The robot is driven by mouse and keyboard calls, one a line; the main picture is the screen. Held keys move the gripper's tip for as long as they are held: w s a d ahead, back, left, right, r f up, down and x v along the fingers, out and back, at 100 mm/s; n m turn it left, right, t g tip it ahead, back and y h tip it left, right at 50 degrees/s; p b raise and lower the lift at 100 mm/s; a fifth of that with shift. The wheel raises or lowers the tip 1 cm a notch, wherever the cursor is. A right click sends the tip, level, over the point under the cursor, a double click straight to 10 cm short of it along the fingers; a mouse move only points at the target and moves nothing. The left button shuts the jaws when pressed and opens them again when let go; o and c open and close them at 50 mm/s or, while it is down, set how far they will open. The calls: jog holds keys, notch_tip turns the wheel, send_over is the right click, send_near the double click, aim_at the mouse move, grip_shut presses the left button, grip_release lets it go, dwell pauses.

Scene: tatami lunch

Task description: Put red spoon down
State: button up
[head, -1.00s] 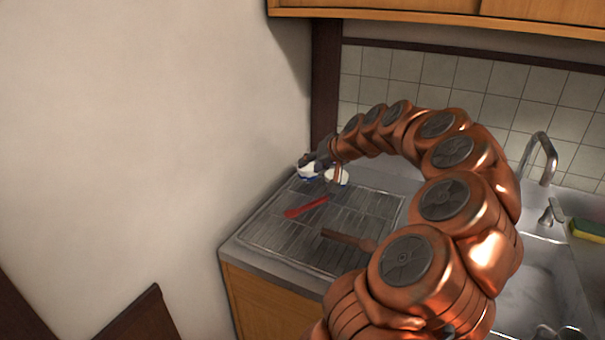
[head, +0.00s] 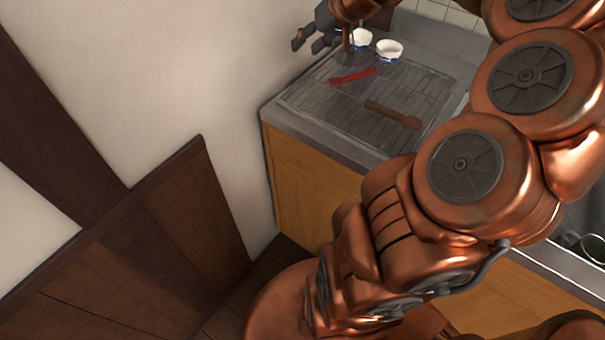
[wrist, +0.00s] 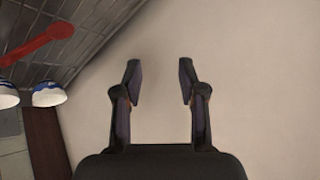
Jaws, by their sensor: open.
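The red spoon (head: 353,76) lies on the wire drying rack (head: 318,99) beside the sink. In the wrist view the red spoon (wrist: 40,42) shows at the upper left, apart from my fingers. My gripper (head: 303,42) is at the top of the head view, left of the two bowls and close to the wall. In the wrist view my gripper (wrist: 159,82) is open, with nothing between its fingers and the plain wall behind them.
Two white and blue bowls (head: 389,50) (head: 361,39) stand behind the rack. A brown wooden utensil (head: 393,115) lies on the rack, right of the spoon. The wall (head: 200,60) borders the counter's left side. Dark wooden panels (head: 170,240) stand at lower left.

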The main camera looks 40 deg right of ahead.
jog(key=s+a+f+n+g, duration=0.25)
jog(key=s+a, duration=0.25)
jog(key=a, duration=0.5)
jog(key=s+a+f+n+g, duration=0.1)
jog(key=s+a+f+g, duration=0.2)
jog(key=s+a, duration=0.5)
jog(key=s+a+f+g+h, duration=0.1)
jog(key=s+a+f+g, duration=0.1)
jog(key=s, duration=0.5)
jog(key=s+a+f+g+h, duration=0.1)
jog(key=s+a+f+g, duration=0.1)
jog(key=s, duration=0.6)
jog(key=shift+s+a+f+n, duration=0.15)
jog(key=shift+a+f+n, duration=0.3)
jog(key=shift+a+f, duration=0.3)
jog(key=shift+r, duration=0.1)
notch_tip(320, 180, up, 4)
jog(key=p, duration=0.4)
jog(key=shift+r, duration=0.2)
jog(key=shift+d, duration=0.1)
